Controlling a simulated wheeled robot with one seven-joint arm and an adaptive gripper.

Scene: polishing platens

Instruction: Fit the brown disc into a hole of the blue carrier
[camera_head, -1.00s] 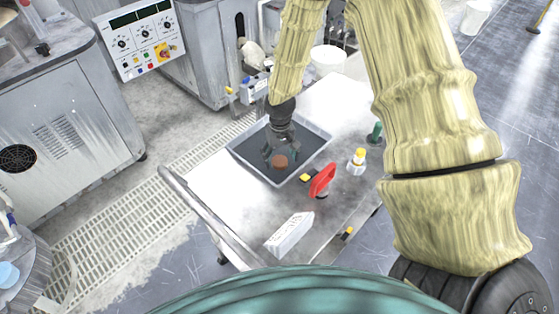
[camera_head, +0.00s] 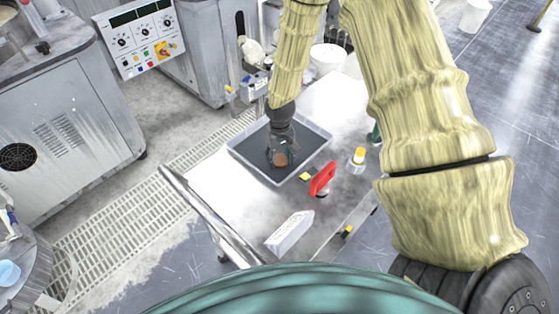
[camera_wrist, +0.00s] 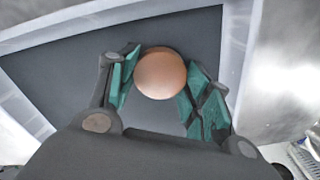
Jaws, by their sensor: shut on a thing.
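The brown disc (camera_head: 281,160) is low in the grey-floored tray (camera_head: 242,158) on the cart. It also shows in the wrist view (camera_wrist: 160,73), between the two green-padded fingers. My gripper (camera_head: 279,157) points down into the tray and is shut on the disc (camera_wrist: 158,82). Whether the disc still touches the tray floor is not clear. A light blue round piece (camera_head: 8,272) shows at the left edge of the head view, on a round grey machine; it is cut off, and I cannot tell whether it is the blue carrier. No holes are visible.
On the cart (camera_head: 225,195) stand a red-handled tool (camera_head: 323,178), a yellow-capped bottle (camera_head: 358,160), a small yellow-black block (camera_head: 306,176) and a white box (camera_head: 289,233). A metal rail (camera_head: 205,212) runs along its left side. Machines stand at left and behind.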

